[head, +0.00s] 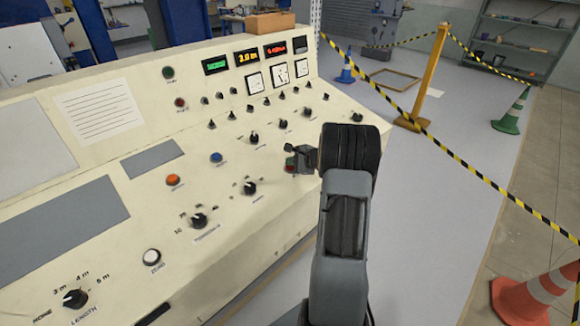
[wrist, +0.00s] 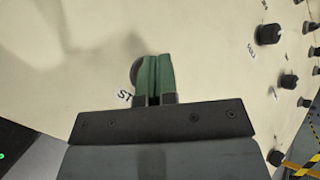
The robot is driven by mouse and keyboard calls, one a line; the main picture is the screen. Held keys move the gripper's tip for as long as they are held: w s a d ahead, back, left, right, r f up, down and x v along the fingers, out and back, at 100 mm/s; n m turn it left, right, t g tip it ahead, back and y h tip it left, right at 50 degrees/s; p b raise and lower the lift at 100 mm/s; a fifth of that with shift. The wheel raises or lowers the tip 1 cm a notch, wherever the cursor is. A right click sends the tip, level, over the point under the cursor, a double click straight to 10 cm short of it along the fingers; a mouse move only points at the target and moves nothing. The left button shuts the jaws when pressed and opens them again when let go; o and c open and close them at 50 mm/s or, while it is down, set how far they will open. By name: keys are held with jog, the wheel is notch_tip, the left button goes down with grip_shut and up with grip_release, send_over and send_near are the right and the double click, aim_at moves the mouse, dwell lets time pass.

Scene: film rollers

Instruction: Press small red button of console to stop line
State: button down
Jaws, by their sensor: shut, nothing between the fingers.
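The cream console (head: 110,150) fills the left and middle of the head view. My gripper (head: 292,160) is at the right part of its sloping panel, with its green fingers shut and empty. A small reddish patch (head: 290,170) shows at the fingertips, probably the red button, mostly covered. In the wrist view my shut fingers (wrist: 157,62) point at the panel, and a dark round edge (wrist: 136,72) shows just left of them. A label starting "ST" (wrist: 124,96) is beside it. I cannot tell whether the fingers touch the button or whether it is pressed.
An orange button (head: 173,180), a blue button (head: 216,158), a white button (head: 152,256) and several black knobs (head: 199,220) are on the panel. Lit displays (head: 246,57) are at the back. Striped tape (head: 470,175), a yellow post (head: 425,75) and cones (head: 535,295) stand to the right.

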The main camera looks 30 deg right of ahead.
jog(key=shift+s+r, duration=0.1)
jog(key=shift+r, duration=0.35)
jog(key=shift+r, duration=0.1)
jog(key=r+p, duration=0.1)
jog(key=r, duration=0.1)
jog(key=s+r+p, duration=0.1)
jog(key=r, duration=0.1)
jog(key=shift+d+r+p, duration=0.15)
jog(key=shift+r+p, duration=0.15)
jog(key=shift+p, duration=0.1)
dwell(0.7)
